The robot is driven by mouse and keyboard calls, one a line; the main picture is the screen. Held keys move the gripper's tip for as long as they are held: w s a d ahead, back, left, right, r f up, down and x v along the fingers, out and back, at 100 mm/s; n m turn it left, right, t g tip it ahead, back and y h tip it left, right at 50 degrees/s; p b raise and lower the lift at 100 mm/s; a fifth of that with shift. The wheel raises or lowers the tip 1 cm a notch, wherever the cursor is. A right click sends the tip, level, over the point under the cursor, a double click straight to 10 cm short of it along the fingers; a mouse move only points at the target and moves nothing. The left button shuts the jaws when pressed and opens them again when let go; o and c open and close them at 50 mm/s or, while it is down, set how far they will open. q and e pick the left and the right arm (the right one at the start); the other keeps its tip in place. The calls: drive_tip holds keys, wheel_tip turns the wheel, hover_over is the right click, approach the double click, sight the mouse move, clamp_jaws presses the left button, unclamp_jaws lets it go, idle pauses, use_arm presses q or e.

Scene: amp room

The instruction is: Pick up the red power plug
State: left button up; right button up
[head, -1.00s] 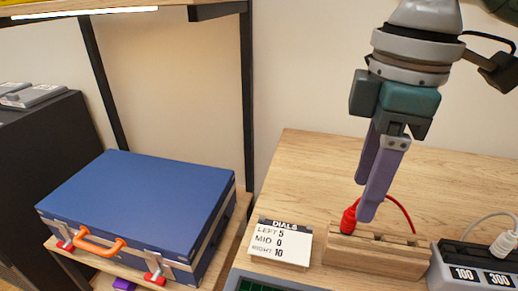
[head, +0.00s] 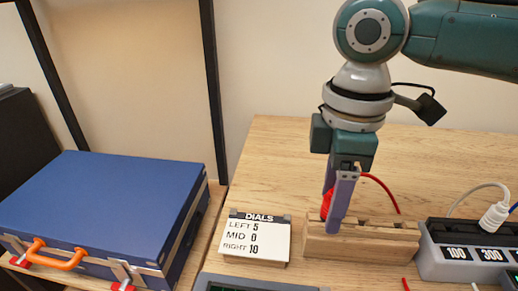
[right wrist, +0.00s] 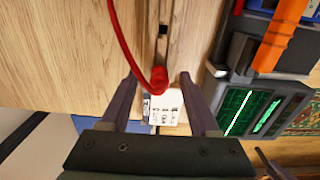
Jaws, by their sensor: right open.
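The red power plug (head: 326,204) stands upright at the left end of a wooden block with slots (head: 350,243), its red cord arching up and to the right. In the right wrist view the plug (right wrist: 159,79) lies between the two fingertips, with a gap on each side. My right gripper (head: 335,215) is open and points down around the plug; its near finger partly hides the plug in the head view. It also shows open in the right wrist view (right wrist: 158,90). My left gripper is not in view.
A white dials card (head: 254,238) stands left of the block. A grey power strip (head: 470,262) with a white plug (head: 494,216) is to the right. A blue case (head: 100,205) lies on a lower shelf at left. The table behind the block is clear.

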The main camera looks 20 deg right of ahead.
clamp_jaws()
idle(0.5)
